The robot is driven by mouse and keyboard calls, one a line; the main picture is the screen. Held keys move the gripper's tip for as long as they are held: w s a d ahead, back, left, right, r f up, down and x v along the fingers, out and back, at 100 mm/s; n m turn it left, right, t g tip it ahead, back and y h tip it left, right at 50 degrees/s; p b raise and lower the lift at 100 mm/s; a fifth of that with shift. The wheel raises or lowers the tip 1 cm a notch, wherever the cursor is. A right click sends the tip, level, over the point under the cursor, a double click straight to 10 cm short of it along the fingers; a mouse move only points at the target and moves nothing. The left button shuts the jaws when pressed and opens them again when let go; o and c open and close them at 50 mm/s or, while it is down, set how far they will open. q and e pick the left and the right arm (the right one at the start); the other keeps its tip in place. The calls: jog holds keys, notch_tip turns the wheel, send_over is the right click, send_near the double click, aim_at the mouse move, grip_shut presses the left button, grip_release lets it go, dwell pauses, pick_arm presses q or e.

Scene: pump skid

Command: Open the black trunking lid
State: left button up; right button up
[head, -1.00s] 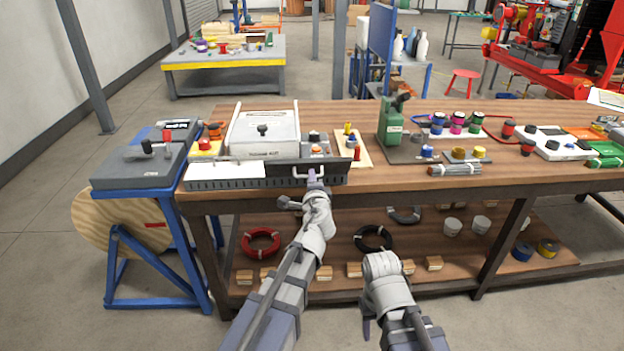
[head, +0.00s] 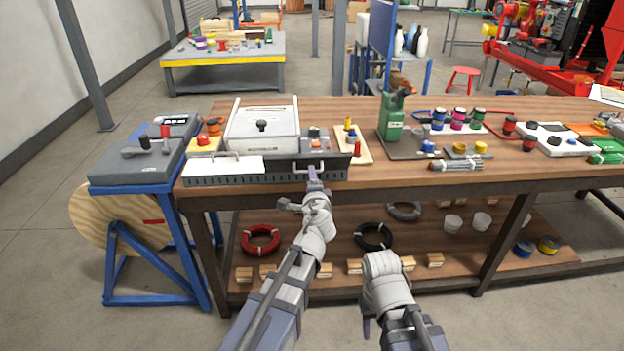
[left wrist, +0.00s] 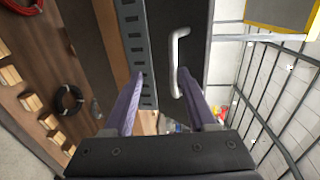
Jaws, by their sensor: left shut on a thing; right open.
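The black trunking lid (head: 335,163) lies along the front edge of the bench, at the right end of the slotted trunking (head: 225,181). Its pale bar handle (head: 297,167) stands on its face. My left gripper (head: 312,173) is at this handle. Whether the lid is lifted cannot be told. My right gripper (head: 367,326) is open and empty, low in front of the bench, its fingers mostly hidden.
A white cover (head: 222,166) lies left of the lid. A grey box (head: 262,130), an orange button box (head: 317,144) and a board with small knobs (head: 352,146) stand close behind. A green pump (head: 391,122) stands further right. The lower shelf holds cable coils.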

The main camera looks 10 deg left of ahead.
pick_arm(q)
jog(key=shift+w+r, duration=0.1)
jog(key=shift+w, duration=0.05)
dwell(0.6)
jog(key=p+v, duration=0.1)
jog(key=v, duration=0.7)
jog(key=shift+w, duration=0.1)
